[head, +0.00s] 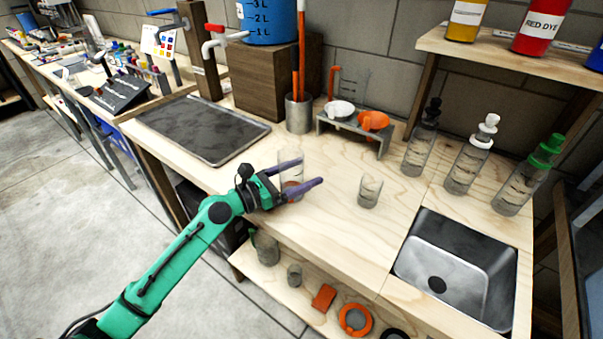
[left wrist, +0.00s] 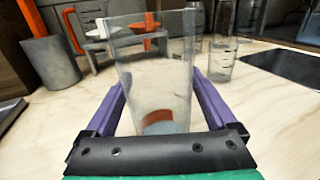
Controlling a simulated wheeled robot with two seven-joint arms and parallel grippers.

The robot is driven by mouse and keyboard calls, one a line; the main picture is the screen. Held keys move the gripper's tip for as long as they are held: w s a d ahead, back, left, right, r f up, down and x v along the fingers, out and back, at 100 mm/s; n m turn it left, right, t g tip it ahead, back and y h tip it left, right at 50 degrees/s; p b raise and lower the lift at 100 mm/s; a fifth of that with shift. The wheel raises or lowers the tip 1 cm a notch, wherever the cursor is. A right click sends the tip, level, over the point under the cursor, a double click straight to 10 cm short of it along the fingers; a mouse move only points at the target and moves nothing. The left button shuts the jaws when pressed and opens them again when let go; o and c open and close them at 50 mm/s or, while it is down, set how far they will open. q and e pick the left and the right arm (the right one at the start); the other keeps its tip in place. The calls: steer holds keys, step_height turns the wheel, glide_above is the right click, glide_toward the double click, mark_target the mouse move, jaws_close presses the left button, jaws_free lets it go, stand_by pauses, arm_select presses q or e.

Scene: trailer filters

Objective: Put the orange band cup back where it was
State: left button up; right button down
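The orange band cup (head: 290,155) is a clear, tapered cup on the counter (head: 232,172); orange-red shows low on it. It stands upright between the two purple fingers of my left gripper (head: 312,171). In the left wrist view, the cup (left wrist: 152,75) fills the middle, with a finger on each side. Whether the fingers press on it or are slightly apart cannot be told, nor whether its base touches the wood. A second clear cup (head: 369,192) stands to the right on the counter. My right gripper is not in view.
A small stand (head: 352,133) with white and orange pieces is behind, beside a grey holder (head: 299,115). Several clear bottles (head: 467,165) stand at right, behind the sink (head: 455,270). A dark tray (head: 200,130) lies left. A lower shelf (head: 290,306) holds more items.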

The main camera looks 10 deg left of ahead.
arm_select(q)
steer(key=shift+r, duration=0.15)
steer(key=shift+s+a, duration=0.15)
steer(key=shift+a, duration=0.05)
steer(key=b+v, duration=0.2)
steer(key=v, duration=0.9)
steer(key=shift+s+a, duration=0.1)
steer(key=shift+s, duration=0.15)
